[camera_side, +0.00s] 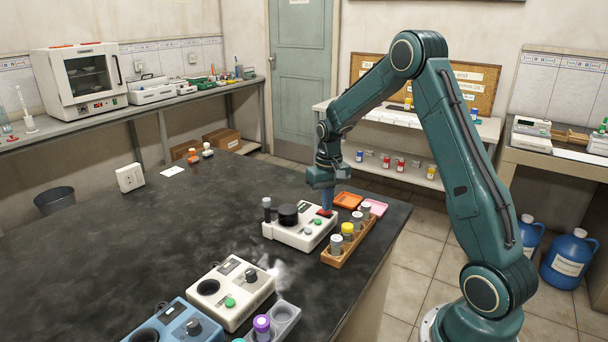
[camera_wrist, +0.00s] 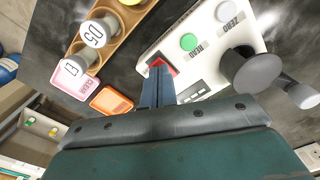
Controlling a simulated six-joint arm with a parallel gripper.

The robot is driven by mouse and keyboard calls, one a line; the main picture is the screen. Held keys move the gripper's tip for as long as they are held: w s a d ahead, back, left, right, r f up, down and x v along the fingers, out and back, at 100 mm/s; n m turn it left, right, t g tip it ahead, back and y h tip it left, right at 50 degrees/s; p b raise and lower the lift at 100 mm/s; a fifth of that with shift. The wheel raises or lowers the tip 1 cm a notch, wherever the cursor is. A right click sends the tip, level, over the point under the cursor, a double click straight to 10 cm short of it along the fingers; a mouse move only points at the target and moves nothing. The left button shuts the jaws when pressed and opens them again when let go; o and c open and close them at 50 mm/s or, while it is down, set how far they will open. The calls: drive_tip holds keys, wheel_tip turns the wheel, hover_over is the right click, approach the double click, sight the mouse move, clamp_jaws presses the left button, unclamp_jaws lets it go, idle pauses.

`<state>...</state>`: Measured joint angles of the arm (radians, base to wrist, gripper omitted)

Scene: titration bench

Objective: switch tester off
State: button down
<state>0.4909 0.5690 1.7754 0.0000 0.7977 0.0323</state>
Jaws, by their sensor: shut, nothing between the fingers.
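The tester appears to be the white instrument (camera_side: 290,236) on the dark bench, with a black round cap (camera_side: 288,214), a green button and a small display. A red switch (camera_wrist: 160,64) sits at its edge in the wrist view, beside the green READ button (camera_wrist: 189,42) and the pale ZERO button (camera_wrist: 228,10). My gripper (camera_side: 326,207) is shut and empty, pointing down at this switch. In the wrist view my fingertips (camera_wrist: 157,72) partly cover the switch. I cannot tell whether they touch it or which way it is set.
A wooden rack (camera_side: 335,258) of capped vials stands close to the tester's right. An orange tray (camera_side: 348,200) and a pink tray (camera_side: 374,207) lie behind it. Another white instrument (camera_side: 226,308) and a blue one (camera_side: 205,335) stand in front. The bench's left side is mostly clear.

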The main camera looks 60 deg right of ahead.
drive_tip(key=shift+f, duration=0.35)
idle(0.3)
drive_tip(key=shift+r, duration=3.5)
drive_tip(key=shift+a+r, duration=0.1)
